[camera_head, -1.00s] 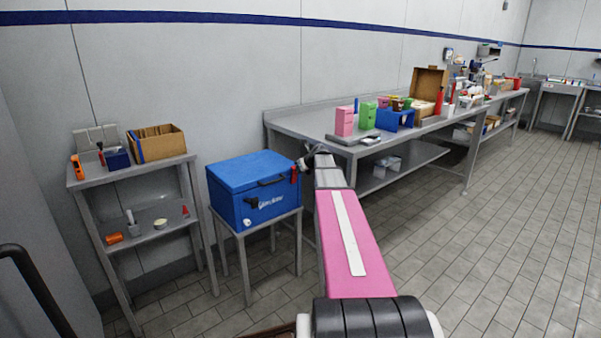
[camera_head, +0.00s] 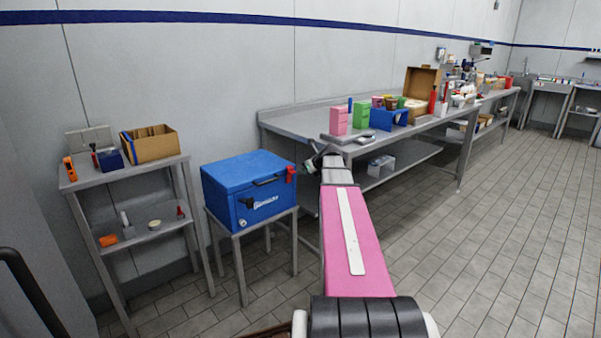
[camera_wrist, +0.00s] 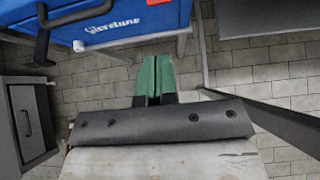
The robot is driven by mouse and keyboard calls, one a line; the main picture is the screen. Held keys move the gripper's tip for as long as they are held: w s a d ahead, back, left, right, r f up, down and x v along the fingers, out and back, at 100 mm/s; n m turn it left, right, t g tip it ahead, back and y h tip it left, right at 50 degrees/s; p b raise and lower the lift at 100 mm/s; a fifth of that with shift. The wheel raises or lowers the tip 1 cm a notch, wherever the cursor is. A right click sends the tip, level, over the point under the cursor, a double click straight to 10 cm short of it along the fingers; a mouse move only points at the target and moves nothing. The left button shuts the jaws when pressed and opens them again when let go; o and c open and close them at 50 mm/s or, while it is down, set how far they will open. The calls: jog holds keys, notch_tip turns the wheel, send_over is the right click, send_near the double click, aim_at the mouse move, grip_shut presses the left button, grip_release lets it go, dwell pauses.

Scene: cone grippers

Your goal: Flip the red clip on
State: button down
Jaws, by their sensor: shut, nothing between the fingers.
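The blue cooler box (camera_head: 240,190) stands on a small metal table with its lid down. The red clip (camera_head: 290,174) is at the right end of its front, by the lid edge. In the wrist view only a bit of the red clip (camera_wrist: 158,2) shows at the top edge, so its exact angle is hard to tell. My gripper (camera_head: 314,161) is just right of the red clip, apart from it. In the wrist view my gripper's green fingertips (camera_wrist: 156,62) are together and empty, below the cooler's front and over the floor.
A black clip (camera_head: 246,205) sits at the left of the cooler's front, and a dark handle (camera_head: 268,181) is between the clips. A long metal workbench (camera_head: 300,121) with boxes is behind my arm. A shelf stand (camera_head: 125,172) is at the left. Floor at the right is clear.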

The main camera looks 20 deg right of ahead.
jog(key=v, duration=0.5)
jog(key=shift+s+d+f, duration=0.1)
jog(key=shift+s+f, duration=0.05)
jog(key=shift+f, duration=0.15)
